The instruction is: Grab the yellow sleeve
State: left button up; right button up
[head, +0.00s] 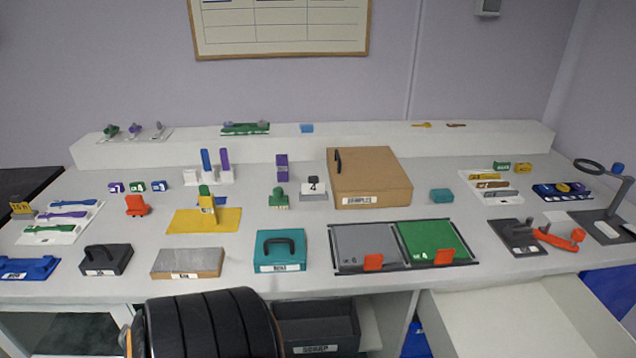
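A yellow upright piece (206,201) stands on a flat yellow base (190,226) at the left middle of the bench. A green part shows at its top and a small blue part beside it. It may be the yellow sleeve, but I cannot tell for sure. A small yellow block (522,168) also lies at the right rear of the bench. Neither of my grippers is in view, and nothing is seen touching the yellow pieces.
A grey block (187,263) and a teal box with a handle (280,250) stand in front. White blocks (208,174) with blue and purple uprights stand behind.

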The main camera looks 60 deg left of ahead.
aim_at(208, 204)
jog(key=u, duration=2.7)
